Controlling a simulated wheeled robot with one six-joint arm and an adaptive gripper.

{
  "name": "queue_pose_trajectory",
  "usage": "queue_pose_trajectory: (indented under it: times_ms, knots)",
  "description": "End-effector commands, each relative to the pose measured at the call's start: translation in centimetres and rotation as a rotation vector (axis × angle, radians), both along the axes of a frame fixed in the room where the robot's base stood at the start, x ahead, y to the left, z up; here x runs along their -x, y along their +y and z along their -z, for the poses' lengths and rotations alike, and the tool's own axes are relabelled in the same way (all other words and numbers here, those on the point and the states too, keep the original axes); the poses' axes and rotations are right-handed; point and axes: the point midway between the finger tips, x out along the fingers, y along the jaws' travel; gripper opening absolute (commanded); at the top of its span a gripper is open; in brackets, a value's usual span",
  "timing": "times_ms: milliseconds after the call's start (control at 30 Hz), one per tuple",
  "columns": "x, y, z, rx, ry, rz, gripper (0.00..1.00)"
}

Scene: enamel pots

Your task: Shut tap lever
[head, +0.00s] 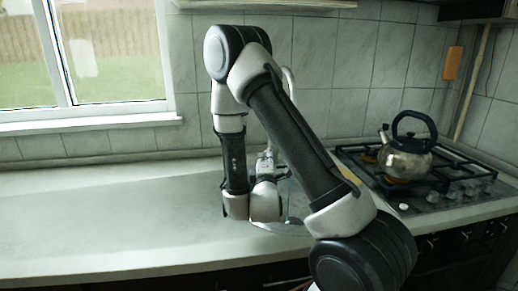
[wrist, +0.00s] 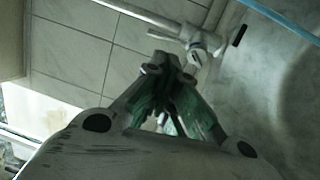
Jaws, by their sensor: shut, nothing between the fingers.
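The metal tap (wrist: 200,42) is at the top of the wrist view, with its pipe running to the upper left. A short dark-tipped piece, apparently the lever (wrist: 239,35), sticks out on its right. My gripper (wrist: 168,64) is shut and empty, its fingertips just below the tap body in the picture. I cannot tell whether they touch it. A pale blue streak, likely running water (wrist: 285,18), crosses the top right corner and also shows thinly in the head view (head: 289,190). In the head view my arm hides most of the tap; its curved spout (head: 291,84) shows behind.
The sink (head: 283,226) is partly hidden behind my arm. A steel kettle (head: 405,157) stands on the gas hob (head: 440,185) to the right. The counter (head: 100,215) to the left is clear. A tiled wall and window (head: 100,50) are behind.

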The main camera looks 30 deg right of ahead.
Motion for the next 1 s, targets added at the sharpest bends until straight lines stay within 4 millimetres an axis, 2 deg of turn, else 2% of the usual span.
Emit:
queue_pose_trajectory:
  times_ms: [600,800,1000]
  knots:
    - [-10.2,-5.3,-1.4,-0.005,-0.004,0.000,0.00]
    - [-11.7,-6.0,-1.5,-0.004,-0.002,-0.001,0.00]
    - [-11.9,-6.1,-1.5,-0.005,-0.001,-0.001,0.00]
